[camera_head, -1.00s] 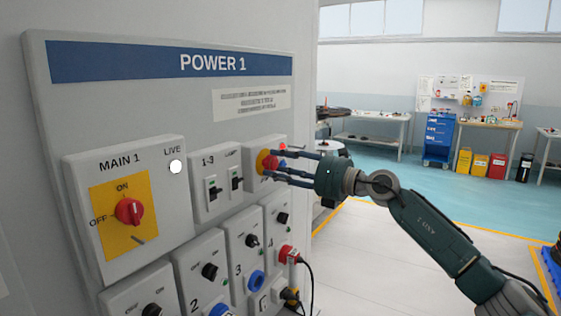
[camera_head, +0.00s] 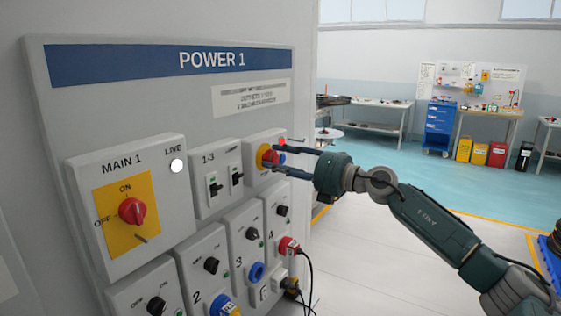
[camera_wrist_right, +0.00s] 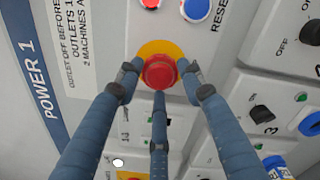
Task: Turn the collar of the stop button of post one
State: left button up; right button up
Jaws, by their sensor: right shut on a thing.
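The red stop button (camera_head: 268,156) with its yellow surround sits at the upper right of the POWER 1 panel (camera_head: 190,98). In the right wrist view its round red head (camera_wrist_right: 159,72) is near the middle, with part of the yellow plate (camera_wrist_right: 160,47) behind it. My right gripper (camera_head: 276,159) reaches it from the right. Its blue fingers (camera_wrist_right: 160,82) stand around the red head, shut on it, one on each side and one below. The contact under the fingertips is partly hidden. My left gripper is out of view.
The MAIN 1 box (camera_head: 125,198) has a red knob on yellow. The 1-3 breaker box (camera_head: 214,176) is left of the stop button. A blue reset button (camera_wrist_right: 195,9) is close to my fingers. Cables hang below a red plug (camera_head: 289,246).

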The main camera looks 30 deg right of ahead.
jog(key=o, duration=1.1)
jog(key=shift+a+f, duration=0.35)
jog(key=shift+f, duration=0.15)
jog(key=shift+o, duration=0.2)
jog(key=shift+w+r, duration=0.1)
jog(key=shift+r, duration=0.05)
jog(key=v, duration=1.2)
jog(key=shift+d, duration=0.1)
